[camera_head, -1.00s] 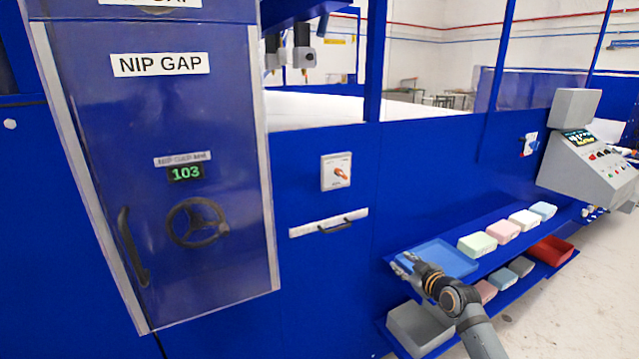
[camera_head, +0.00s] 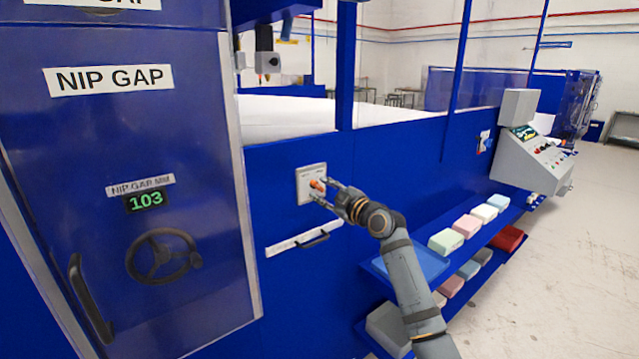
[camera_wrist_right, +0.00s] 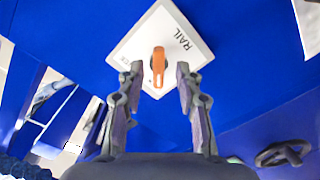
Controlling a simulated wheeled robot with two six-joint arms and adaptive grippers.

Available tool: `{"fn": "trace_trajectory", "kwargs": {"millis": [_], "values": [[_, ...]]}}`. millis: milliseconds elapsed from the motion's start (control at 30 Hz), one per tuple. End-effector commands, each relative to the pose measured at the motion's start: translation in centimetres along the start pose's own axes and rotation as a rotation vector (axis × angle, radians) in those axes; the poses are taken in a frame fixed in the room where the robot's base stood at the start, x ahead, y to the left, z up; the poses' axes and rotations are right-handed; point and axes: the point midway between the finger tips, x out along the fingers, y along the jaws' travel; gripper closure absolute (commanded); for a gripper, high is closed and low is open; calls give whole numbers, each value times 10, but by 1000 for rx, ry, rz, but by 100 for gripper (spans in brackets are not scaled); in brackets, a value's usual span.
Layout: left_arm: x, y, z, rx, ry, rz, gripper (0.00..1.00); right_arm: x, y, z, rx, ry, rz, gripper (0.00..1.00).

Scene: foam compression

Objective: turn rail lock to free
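The rail lock is a pale square plate (camera_head: 305,187) on the blue machine panel, with an orange knob (camera_head: 317,186) at its middle. In the right wrist view the plate (camera_wrist_right: 183,32) reads "RAIL" and the orange knob (camera_wrist_right: 158,66) lies between the finger lines, just beyond the tips. My right gripper (camera_head: 324,191) is at the plate with its fingers spread; in the wrist view the gripper (camera_wrist_right: 159,78) is open, with a gap on both sides of the knob. Whether the fingertips reach around the knob is hard to tell. My left gripper is not in view.
A drawer-like white strip with a dark handle (camera_head: 313,240) is below the plate. The clear nip gap door with a handwheel (camera_head: 162,256) stands left. Shelves at the right hold a blue tray (camera_head: 412,262), several foam blocks and a red tray (camera_head: 508,240). A control console (camera_head: 530,160) is beyond.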

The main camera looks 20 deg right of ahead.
Motion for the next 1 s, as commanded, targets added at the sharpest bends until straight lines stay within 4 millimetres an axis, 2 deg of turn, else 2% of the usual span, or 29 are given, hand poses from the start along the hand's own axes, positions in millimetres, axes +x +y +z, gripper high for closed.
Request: {"fn": "trace_trajectory", "kwargs": {"millis": [167,433,700,1000], "values": [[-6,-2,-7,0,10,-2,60,16,0,0,0,-1,0,65],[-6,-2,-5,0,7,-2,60,18,0,1,-2,-1,1,65],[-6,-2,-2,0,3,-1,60,17,0,1,-1,-1,1,100],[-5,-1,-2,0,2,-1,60,17,-1,1,6,-2,1,100]]}}
